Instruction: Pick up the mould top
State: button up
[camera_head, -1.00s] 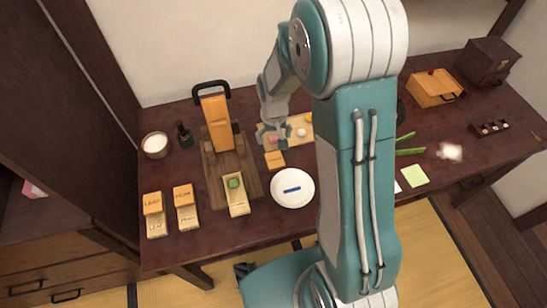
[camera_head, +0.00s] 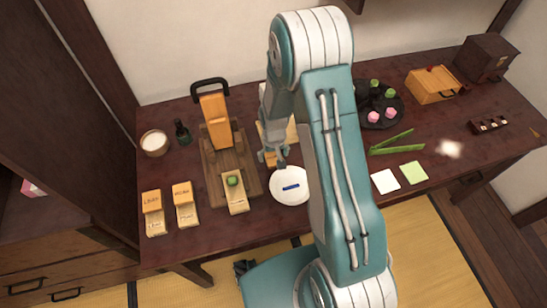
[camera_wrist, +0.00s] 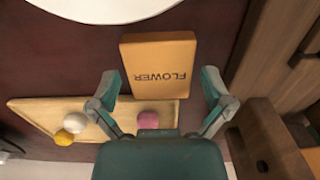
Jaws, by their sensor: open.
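The mould top marked FLOWER (camera_wrist: 160,62) is an orange wooden block lying flat on the dark table in the wrist view. In the head view it is largely hidden by my gripper, with an orange edge (camera_head: 270,159) showing. My gripper (camera_wrist: 160,84) is open above the block, with one finger towards each side of it and nothing held between them. In the head view my gripper (camera_head: 281,160) is just behind the white plate (camera_head: 291,198). A pale mould base (camera_head: 236,206) with a green ball on it stands left of the plate.
A board (camera_wrist: 50,112) with pink, white and yellow balls lies close to the block. A wooden press (camera_head: 214,118) with a black handle stands left of my gripper. Two other orange-topped moulds (camera_head: 151,198) (camera_head: 182,190) stand at the far left. A dark tray (camera_head: 394,114) is at right.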

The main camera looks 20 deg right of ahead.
jog(key=c, duration=0.9)
jog(key=shift+o, duration=0.2)
jog(key=shift+r, duration=0.1)
